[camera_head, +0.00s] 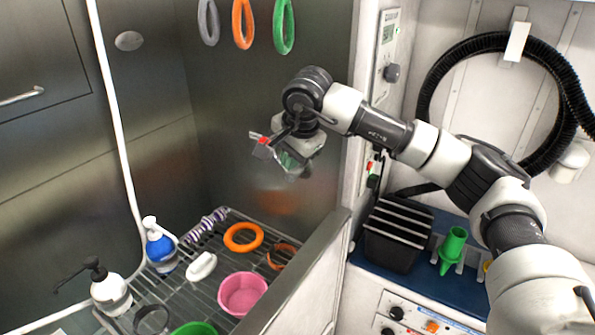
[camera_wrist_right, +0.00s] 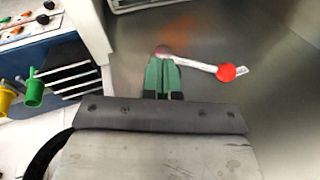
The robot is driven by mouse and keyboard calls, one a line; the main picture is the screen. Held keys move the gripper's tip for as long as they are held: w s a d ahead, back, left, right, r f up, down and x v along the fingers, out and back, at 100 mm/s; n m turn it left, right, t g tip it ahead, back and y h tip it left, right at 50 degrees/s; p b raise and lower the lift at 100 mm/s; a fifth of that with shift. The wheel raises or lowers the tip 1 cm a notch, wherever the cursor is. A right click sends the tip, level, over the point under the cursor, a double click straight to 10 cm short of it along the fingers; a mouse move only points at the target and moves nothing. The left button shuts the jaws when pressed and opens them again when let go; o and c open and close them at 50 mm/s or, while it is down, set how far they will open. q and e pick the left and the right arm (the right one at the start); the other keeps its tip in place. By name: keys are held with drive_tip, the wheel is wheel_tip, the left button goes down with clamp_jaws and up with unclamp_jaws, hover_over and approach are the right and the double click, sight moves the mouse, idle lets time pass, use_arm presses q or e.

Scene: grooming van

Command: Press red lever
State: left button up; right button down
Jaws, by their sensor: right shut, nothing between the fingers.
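The red lever shows in the wrist view as a pale bar with a round red knob (camera_wrist_right: 226,72) at its right end. In the head view the red knob (camera_head: 264,142) shows just left of my right gripper (camera_head: 287,168), in front of the steel wall. My right gripper is shut and empty. In the wrist view its green fingertips (camera_wrist_right: 162,60) lie close together by the bar's left end, left of the knob. I cannot tell whether they touch the bar. The gripper partly hides the lever in the head view. My left gripper is not in view.
Below is a wire rack with a pink bowl (camera_head: 243,294), an orange ring (camera_head: 243,237) and a blue bottle (camera_head: 160,246). A steel partition edge (camera_head: 300,270) runs along the rack's right. A black slotted bin (camera_head: 395,235) stands on the blue counter at right.

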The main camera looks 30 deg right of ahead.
drive_tip(key=shift+s, duration=1.2)
